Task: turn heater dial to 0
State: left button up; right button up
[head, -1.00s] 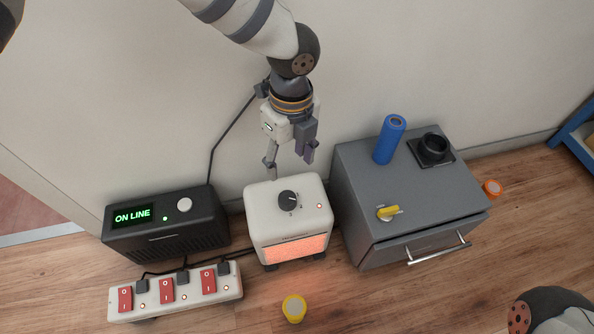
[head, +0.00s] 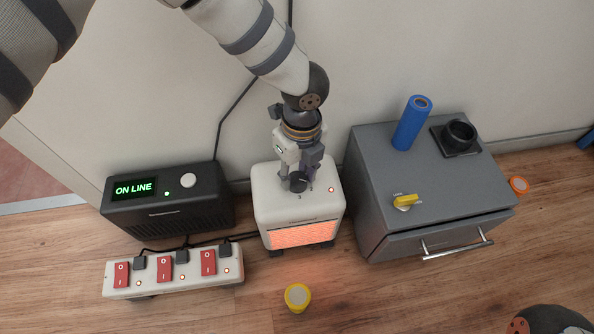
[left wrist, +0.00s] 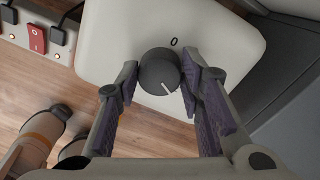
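The heater (head: 270,200) is a white box whose front grille (head: 300,234) glows orange. A small red light (head: 331,189) shows on its top. Its round black dial (left wrist: 158,68) has a white pointer line aimed to the lower right in the left wrist view, away from the printed 0 (left wrist: 174,42). My left gripper (head: 300,184) reaches down over the dial, partly hiding it in the head view. In the left wrist view its open fingers (left wrist: 160,78) stand on either side of the dial, the right one very close; contact is unclear.
Left of the heater are a black box (head: 200,213) reading "ON LINE" and a power strip (head: 195,277) with red switches. A yellow-topped object (head: 298,297) sits on the floor.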

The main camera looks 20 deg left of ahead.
pick_arm(q)
jog(key=shift+c, duration=0.9)
